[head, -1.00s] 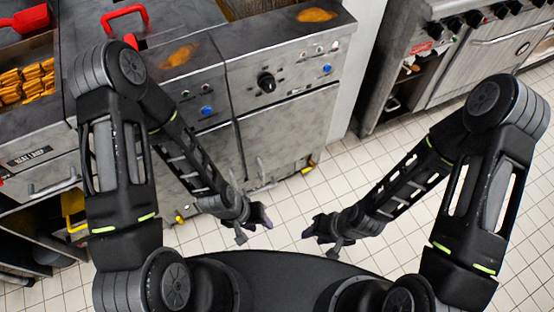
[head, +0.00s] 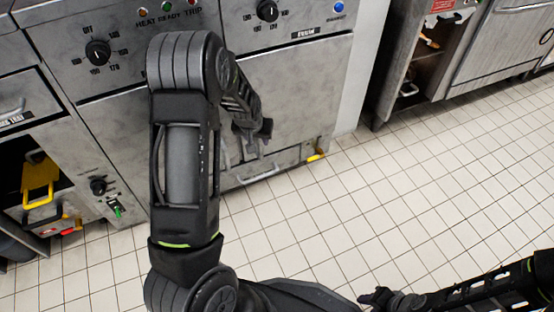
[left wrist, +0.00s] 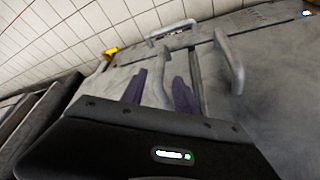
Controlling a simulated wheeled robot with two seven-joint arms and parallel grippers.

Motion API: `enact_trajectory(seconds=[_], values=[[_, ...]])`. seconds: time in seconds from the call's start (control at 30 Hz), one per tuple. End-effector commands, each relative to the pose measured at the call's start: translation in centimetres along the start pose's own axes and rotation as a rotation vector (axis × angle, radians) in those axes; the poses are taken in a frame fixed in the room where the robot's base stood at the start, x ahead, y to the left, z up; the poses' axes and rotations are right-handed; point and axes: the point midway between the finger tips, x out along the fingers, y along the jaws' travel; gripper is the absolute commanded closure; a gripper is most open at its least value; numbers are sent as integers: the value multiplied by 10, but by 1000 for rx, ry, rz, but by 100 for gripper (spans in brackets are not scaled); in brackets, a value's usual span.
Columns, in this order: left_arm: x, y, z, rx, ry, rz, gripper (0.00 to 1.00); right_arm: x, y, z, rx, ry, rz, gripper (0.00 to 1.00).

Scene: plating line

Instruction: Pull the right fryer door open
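The right fryer door (head: 290,90) is a grey metal panel below the right fryer's control strip in the head view; it looks closed. My left gripper (head: 253,140) is low in front of it, partly hidden by its own arm. In the left wrist view, the left gripper's two dark purple fingers (left wrist: 160,77) are spread, with an upright grey bar handle (left wrist: 162,92) between them. Gaps show on both sides, so the fingers do not look closed on it. My right gripper (head: 377,298) is at the bottom of the head view, away from the fryers; its opening is unclear.
Another grey handle (left wrist: 230,62) and a bracket-shaped handle (left wrist: 170,30) are close to the left gripper. A yellow-tipped foot (head: 316,155) is at the fryer's lower right corner. The tiled floor (head: 400,190) is clear. An open cabinet (head: 420,60) stands at right.

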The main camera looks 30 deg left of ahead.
Motion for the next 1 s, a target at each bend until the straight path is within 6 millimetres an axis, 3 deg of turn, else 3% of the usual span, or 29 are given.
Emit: enact_trajectory(seconds=[0.37,0.8,1.0], values=[[2,0,0,-1,-1,0,63,0,0,0,-1,1,-1,64],[62,-1,2,-1,-3,-1,63,28,8,-2,1,13,0,64],[77,0,0,0,-1,0,63,34,10,-4,1,17,0,64]])
